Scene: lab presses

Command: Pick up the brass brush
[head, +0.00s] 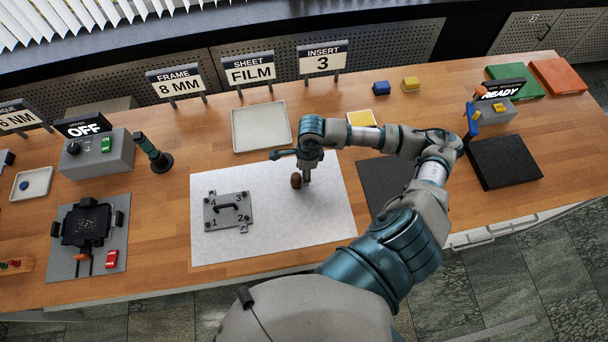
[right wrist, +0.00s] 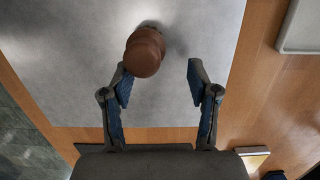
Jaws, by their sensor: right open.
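A brown, rounded knob-like thing, seemingly the brass brush's handle (right wrist: 145,52), stands on the white mat (head: 270,240). It also shows in the head view as a small brown shape (head: 296,180). No bristles can be seen. My right gripper (right wrist: 158,76) is open and empty, with its fingers on either side of a gap just short of the brown handle, which lies nearer the left finger in the wrist view. In the head view the right gripper (head: 304,182) points down beside the brown handle. My left gripper is not in view.
A grey numbered plate with a black handle (head: 228,210) lies left of the brush. An empty pale tray (head: 262,127) is behind it. A dark mat (head: 385,180) lies to the right, partly under my arm. A black-and-teal upright tool (head: 152,153) stands at left.

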